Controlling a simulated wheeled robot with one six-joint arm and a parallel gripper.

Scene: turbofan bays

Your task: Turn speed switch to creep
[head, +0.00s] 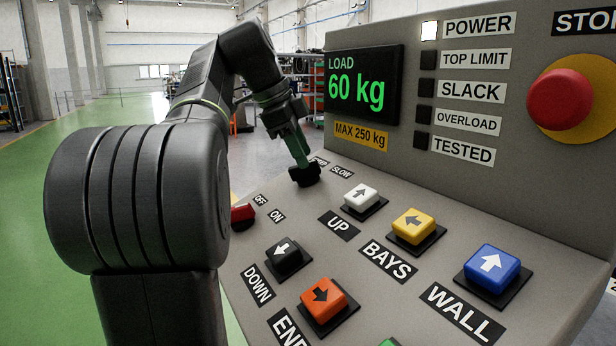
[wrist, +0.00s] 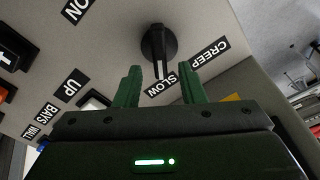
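The speed switch is a round black knob with a raised grip bar. In the wrist view the knob (wrist: 158,43) is on the grey panel, and its bar runs toward the picture's bottom, nearer the SLOW label (wrist: 161,85) than the CREEP label (wrist: 210,53). My gripper (wrist: 160,68) has its two green fingers spread apart, with the lower end of the bar showing in the gap between them. In the head view my gripper (head: 300,163) points down at the knob (head: 305,176), which it partly covers. Contact cannot be told.
The red OFF/ON switch (head: 243,216) is left of the knob. The white UP button (head: 361,197), black DOWN button (head: 287,257) and yellow BAYS button (head: 413,226) are nearby. The load display (head: 363,86) stands on the upright panel behind. A red stop button (head: 560,98) is at right.

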